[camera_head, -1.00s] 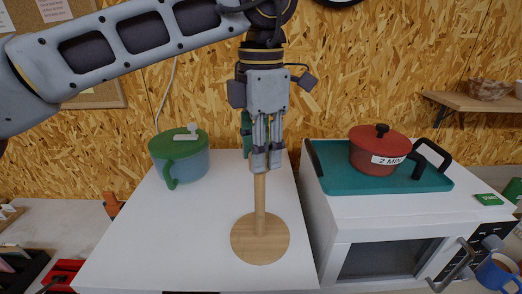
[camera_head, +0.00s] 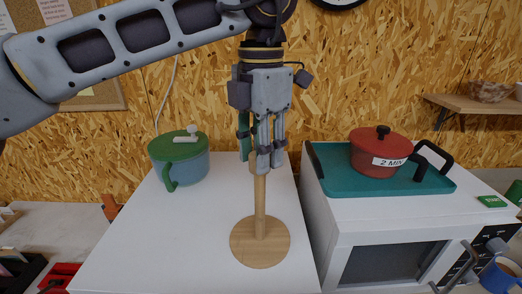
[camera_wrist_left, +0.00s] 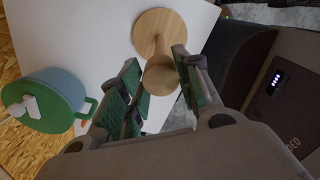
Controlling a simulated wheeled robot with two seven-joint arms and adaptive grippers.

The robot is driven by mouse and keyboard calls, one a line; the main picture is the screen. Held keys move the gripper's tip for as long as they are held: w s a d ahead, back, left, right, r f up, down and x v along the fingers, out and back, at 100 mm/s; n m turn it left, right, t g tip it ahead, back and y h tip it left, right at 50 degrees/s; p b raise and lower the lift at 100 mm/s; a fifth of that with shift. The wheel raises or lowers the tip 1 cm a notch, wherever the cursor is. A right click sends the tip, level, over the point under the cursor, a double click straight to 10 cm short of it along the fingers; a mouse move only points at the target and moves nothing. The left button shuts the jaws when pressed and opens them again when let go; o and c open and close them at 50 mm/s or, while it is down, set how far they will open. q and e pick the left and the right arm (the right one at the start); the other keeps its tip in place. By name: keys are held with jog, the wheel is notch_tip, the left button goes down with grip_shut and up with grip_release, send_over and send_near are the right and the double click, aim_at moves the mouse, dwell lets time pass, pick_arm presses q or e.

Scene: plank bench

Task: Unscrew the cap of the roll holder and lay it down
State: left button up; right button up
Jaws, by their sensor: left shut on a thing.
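The wooden roll holder (camera_head: 260,243) stands upright on the white surface, a round base with a thin post. Its round wooden cap (camera_wrist_left: 160,78) shows in the left wrist view between the green-padded fingers, in line with the post. My left gripper (camera_head: 263,163) points down over the top of the post and is shut on the cap. In the head view the fingers hide most of the cap. I cannot tell whether the cap is still threaded on the post. My right gripper is not in view.
A blue pot with a green lid (camera_head: 179,150) stands left of the holder. At right, a red pot (camera_head: 372,158) sits on a teal tray (camera_head: 328,184) atop a white microwave (camera_head: 345,222). The white surface (camera_head: 150,245) is clear around the holder's base.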

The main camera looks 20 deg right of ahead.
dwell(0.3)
pick_arm(q)
jog(key=shift+n+b, duration=0.5)
jog(key=shift+n, duration=1)
jog(key=o, duration=1.1)
jog(key=shift+o, duration=0.2)
jog(key=shift+r, duration=0.15)
notch_tip(320, 180, up, 12)
jog(key=shift+f, duration=0.2)
